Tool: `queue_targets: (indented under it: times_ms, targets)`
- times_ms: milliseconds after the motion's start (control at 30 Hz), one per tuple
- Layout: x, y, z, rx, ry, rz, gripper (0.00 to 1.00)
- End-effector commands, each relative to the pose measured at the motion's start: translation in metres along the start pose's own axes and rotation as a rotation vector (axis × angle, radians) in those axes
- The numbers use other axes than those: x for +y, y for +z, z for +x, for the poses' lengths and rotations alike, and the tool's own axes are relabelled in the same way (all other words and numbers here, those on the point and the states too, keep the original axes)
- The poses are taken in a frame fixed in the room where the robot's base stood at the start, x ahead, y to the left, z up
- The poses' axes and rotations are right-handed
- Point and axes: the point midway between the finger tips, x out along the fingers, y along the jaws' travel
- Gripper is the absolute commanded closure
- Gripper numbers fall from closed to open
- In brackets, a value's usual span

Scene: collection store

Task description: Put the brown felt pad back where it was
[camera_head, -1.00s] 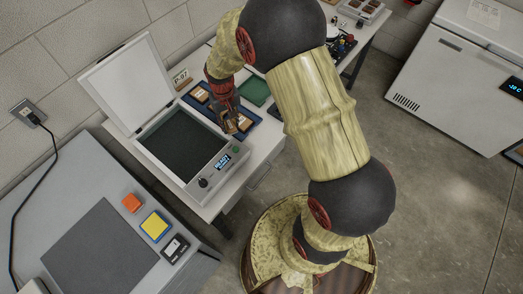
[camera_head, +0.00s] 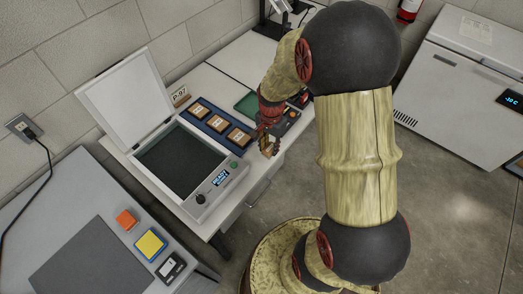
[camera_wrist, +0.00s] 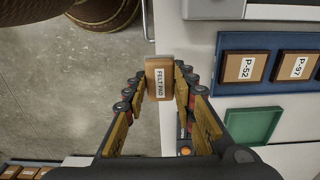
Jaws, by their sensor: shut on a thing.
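The brown felt pad (camera_wrist: 158,78), with a white label reading FELT PAD, is between the fingertips of my gripper (camera_wrist: 158,82) in the wrist view. My gripper is shut on it. In the head view, my gripper (camera_head: 268,143) holds the pad (camera_head: 266,151) near the table's front edge, right of the blue tray (camera_head: 208,117). In the wrist view the pad shows over the table edge and the floor, apart from the blue tray (camera_wrist: 280,40).
The blue tray holds labelled brown blocks, including P-52 (camera_wrist: 247,67) and P-97 (camera_wrist: 298,66). A green tray (camera_wrist: 255,125) lies beside it. The scanner (camera_head: 180,160) stands left with its lid (camera_head: 125,100) open and its bed empty. A P-97 sign (camera_head: 181,96) stands behind.

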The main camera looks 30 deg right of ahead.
Motion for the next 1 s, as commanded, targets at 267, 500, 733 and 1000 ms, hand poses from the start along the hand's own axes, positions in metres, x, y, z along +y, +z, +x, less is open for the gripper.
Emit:
queue_targets:
  times_ms: [267, 500, 733, 1000]
  targets:
    - [-0.040, -0.018, 0.045, -0.001, 0.001, -0.001, 1.00]
    - [-0.051, -0.024, 0.058, 0.000, 0.000, -0.001, 1.00]
    - [-0.057, -0.026, 0.086, -0.002, 0.003, -0.002, 1.00]
    - [-0.058, -0.027, 0.096, 0.001, -0.001, -0.001, 1.00]
